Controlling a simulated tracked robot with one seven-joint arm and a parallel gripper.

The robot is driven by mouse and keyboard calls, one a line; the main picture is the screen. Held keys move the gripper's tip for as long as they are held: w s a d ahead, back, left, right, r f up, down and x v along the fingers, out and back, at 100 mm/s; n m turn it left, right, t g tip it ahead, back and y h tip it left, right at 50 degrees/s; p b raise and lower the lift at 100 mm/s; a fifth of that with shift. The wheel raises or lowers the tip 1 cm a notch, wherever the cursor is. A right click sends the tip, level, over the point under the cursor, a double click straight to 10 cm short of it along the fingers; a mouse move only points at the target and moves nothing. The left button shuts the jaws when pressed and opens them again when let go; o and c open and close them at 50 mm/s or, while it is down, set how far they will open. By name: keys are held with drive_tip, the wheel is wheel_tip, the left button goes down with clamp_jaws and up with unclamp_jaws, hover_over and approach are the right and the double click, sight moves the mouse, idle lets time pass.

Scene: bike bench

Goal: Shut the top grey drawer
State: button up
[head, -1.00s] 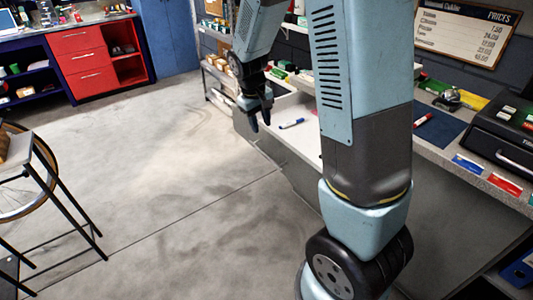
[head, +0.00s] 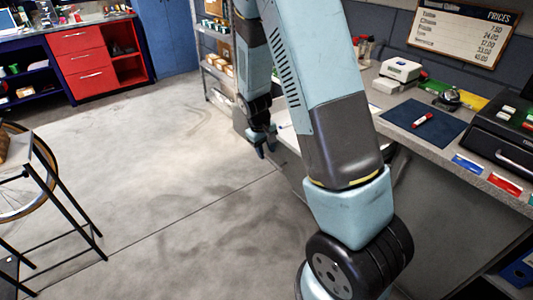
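The top grey drawer (head: 292,148) is under the counter on the right and stands open. Its pale inside shows in part behind my arm, and much of the drawer is hidden by my arm. My gripper (head: 266,151) points down at the drawer's outer front side, with its two fingertips a little apart and nothing seen between them. I cannot tell whether it touches the drawer front.
The counter (head: 440,148) holds a dark blue mat (head: 405,117) with a red marker (head: 422,120) and a black cash register (head: 510,135). A stool (head: 45,180) stands at left. A red drawer cabinet (head: 85,60) is at the back. The floor between is clear.

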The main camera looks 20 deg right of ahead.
drive_tip(key=shift+d+f, duration=0.15)
drive_tip(key=shift+f, duration=0.8)
drive_tip(key=shift+c, duration=0.2)
clamp_jaws()
drive_tip(key=shift+w, duration=0.1)
